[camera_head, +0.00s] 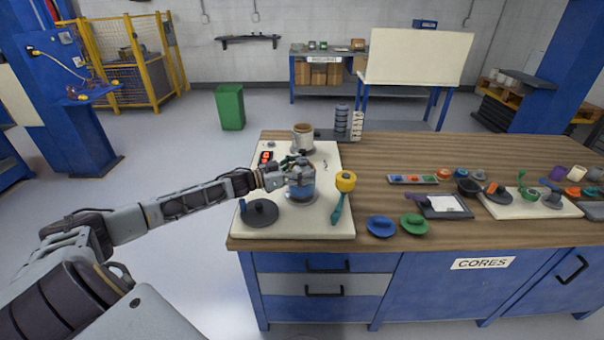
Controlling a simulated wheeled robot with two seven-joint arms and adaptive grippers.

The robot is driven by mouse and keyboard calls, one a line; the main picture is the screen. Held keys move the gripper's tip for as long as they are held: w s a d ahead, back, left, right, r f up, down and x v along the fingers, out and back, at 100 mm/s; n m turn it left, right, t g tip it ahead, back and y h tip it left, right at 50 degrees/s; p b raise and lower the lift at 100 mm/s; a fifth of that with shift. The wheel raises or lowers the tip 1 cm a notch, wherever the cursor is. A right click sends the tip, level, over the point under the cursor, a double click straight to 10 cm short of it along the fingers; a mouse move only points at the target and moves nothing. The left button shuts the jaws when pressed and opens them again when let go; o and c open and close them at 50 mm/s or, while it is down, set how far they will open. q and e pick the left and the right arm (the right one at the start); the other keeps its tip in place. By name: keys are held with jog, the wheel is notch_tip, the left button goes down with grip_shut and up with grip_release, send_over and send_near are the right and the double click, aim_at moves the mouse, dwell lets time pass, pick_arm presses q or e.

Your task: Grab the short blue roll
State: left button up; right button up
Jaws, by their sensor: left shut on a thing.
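The short blue roll (300,194) is on the pale board (318,222) at the left end of the wooden bench. It looks upright, and its upper part is hidden by my left gripper (298,176). My left gripper comes in from the left and is shut on the blue roll from above. I cannot tell whether the roll touches the board or is slightly lifted. My right gripper is not in view.
A dark round disc (259,212) lies left of the roll. A tan-topped roll (303,138) is behind. Blue (381,226) and green (414,224) dishes lie near the front edge.

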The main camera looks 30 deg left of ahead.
pick_arm(q)
jog(key=shift+r, duration=0.6)
notch_tip(320, 180, up, 8)
jog(key=shift+f+p, duration=0.15)
jog(key=shift+p, duration=0.35)
notch_tip(320, 180, up, 9)
jog(key=p, duration=0.1)
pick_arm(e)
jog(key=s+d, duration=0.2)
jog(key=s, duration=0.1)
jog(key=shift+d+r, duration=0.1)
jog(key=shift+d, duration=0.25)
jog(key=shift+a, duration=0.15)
